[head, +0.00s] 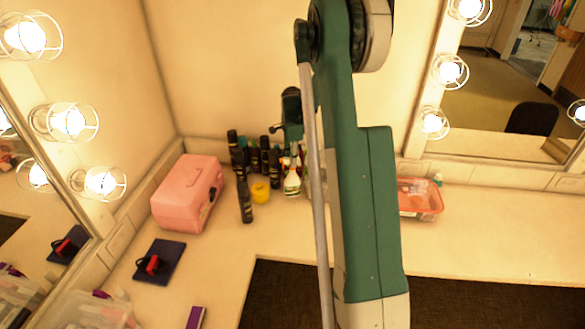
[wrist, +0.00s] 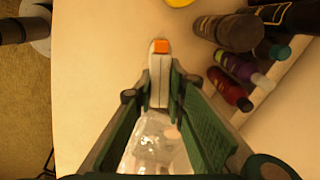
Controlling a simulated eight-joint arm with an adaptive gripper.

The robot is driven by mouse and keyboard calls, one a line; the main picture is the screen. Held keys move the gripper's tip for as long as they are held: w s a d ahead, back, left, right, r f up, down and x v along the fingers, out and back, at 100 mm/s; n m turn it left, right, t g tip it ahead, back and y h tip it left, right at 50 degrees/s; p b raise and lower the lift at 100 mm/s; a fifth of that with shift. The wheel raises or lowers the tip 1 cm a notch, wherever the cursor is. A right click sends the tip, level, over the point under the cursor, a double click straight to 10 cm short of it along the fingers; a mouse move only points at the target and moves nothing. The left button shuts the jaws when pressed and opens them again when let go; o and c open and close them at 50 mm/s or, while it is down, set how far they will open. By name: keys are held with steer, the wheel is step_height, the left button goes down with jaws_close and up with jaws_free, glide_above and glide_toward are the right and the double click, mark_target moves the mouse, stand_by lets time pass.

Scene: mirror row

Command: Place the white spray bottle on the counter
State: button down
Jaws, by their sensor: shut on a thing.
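The white spray bottle (wrist: 158,75) is between the fingers of my gripper (wrist: 166,92) in the wrist view. Its white head with an orange nozzle tip points away from the wrist, and a clear, shiny part shows below it. My gripper is shut on it. In the head view a pale spray bottle (head: 292,184) shows at the back of the counter (head: 480,240), just left of my arm and below my gripper. My arm hides much of that area. I cannot tell whether its base touches the counter.
Several dark bottles (head: 254,160) stand just left of the spray bottle, with a yellow jar (head: 261,191) in front. A pink case (head: 187,193) stands further left and an orange tray (head: 418,197) stands right of my arm. The counter's right side is clear.

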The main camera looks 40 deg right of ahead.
steer(key=shift+f, duration=2.15)
steer(key=c, duration=2.3)
jaws_free()
step_height(320, 180, up, 12)
steer(key=shift+r, duration=0.2)
steer(key=shift+a, duration=0.1)
